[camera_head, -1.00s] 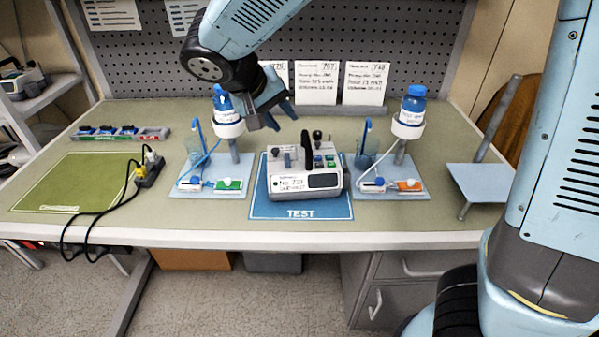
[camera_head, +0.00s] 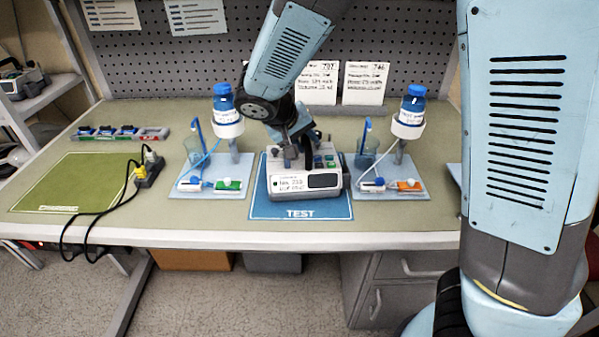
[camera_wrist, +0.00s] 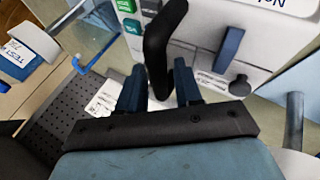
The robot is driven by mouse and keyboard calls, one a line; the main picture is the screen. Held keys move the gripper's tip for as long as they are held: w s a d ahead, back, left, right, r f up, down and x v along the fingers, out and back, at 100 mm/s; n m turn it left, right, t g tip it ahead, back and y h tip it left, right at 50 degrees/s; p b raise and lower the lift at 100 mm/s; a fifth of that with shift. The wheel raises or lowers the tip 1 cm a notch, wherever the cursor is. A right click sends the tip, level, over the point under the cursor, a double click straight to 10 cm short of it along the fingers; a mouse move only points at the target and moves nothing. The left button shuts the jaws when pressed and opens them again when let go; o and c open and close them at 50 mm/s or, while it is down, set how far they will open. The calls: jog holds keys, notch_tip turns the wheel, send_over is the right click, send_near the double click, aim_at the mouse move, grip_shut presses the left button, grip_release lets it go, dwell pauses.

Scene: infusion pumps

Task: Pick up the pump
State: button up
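The pump (camera_head: 325,181) is a pale box with a label, dark screen and green buttons on its front. It stands on the blue TEST mat (camera_head: 301,209) on the bench. Its black handle (camera_wrist: 157,45) shows close up in the wrist view. My gripper (camera_head: 296,153) is over the top of the pump. In the wrist view my gripper (camera_wrist: 158,85) has its two blue fingertips apart, on either side of the handle's near end, with gaps visible. Contact cannot be told. The gripper hides part of the pump's top in the head view.
Stands with blue-capped bottles are left (camera_head: 227,113) and right (camera_head: 409,113) of the pump, close by. A power strip (camera_head: 148,168) with black cables and a green mat (camera_head: 72,183) lie to the left. Cards (camera_head: 364,84) stand behind, before the pegboard.

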jog(key=shift+w+d+f, duration=0.15)
jog(key=shift+d+f, duration=0.05)
jog(key=shift+f, duration=0.1)
grip_shut()
dwell(1.3)
